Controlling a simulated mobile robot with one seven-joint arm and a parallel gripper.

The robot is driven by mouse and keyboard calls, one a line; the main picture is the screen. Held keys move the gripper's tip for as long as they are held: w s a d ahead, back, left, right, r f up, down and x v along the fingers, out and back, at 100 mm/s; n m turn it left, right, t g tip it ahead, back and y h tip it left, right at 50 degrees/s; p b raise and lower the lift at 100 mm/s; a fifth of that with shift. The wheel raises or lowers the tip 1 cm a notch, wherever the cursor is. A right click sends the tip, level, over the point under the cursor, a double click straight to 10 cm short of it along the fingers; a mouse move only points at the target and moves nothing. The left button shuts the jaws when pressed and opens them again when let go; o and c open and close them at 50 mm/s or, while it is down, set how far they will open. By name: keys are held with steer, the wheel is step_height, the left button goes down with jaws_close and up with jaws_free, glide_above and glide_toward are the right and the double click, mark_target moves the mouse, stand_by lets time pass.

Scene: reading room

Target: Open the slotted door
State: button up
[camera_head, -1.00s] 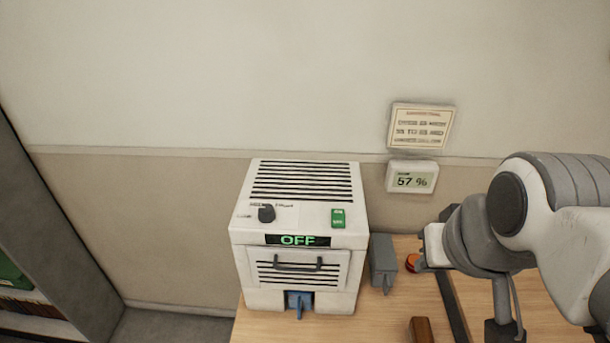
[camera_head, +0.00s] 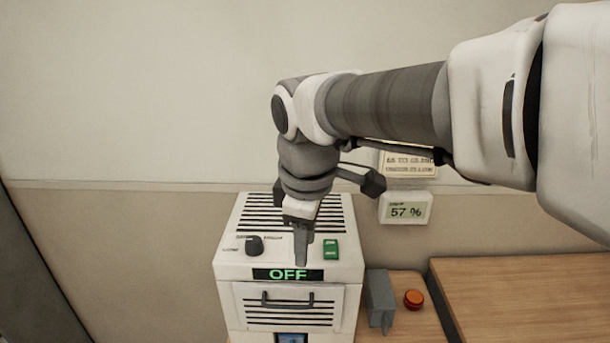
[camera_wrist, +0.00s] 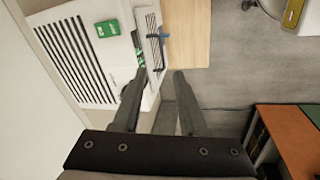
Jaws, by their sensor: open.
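The slotted door (camera_head: 287,317) is on the front of a white box-shaped machine (camera_head: 225,270) and appears closed. It has dark slots and a dark bar handle (camera_head: 287,303). My gripper (camera_head: 302,262) hangs with fingers pointing down, in front of the machine's top and display in the head view, above the handle and apart from it. In the wrist view my gripper (camera_wrist: 158,78) is open and empty, with both fingers spread. The slotted door (camera_wrist: 154,60) shows edge-on there, just beyond the left fingertip. The fingers' exact distance from the machine is hard to tell.
A wooden surface (camera_head: 520,290) lies farther right. The wall is close behind.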

steer(key=w+a+f+n, duration=0.1)
steer(key=a+f+n, duration=0.1)
steer(key=a+n, duration=0.15)
steer(key=b, duration=0.2)
glide_toward(284, 305)
steer(key=shift+m+g, duration=0.25)
steer(key=shift+g, duration=0.05)
steer(key=f, duration=0.2)
steer(key=w+f, duration=0.1)
steer(key=f, duration=0.4)
steer(key=shift+w+f, duration=0.2)
steer(key=shift+w, duration=0.15)
jaws_close()
stand_by(0.6)
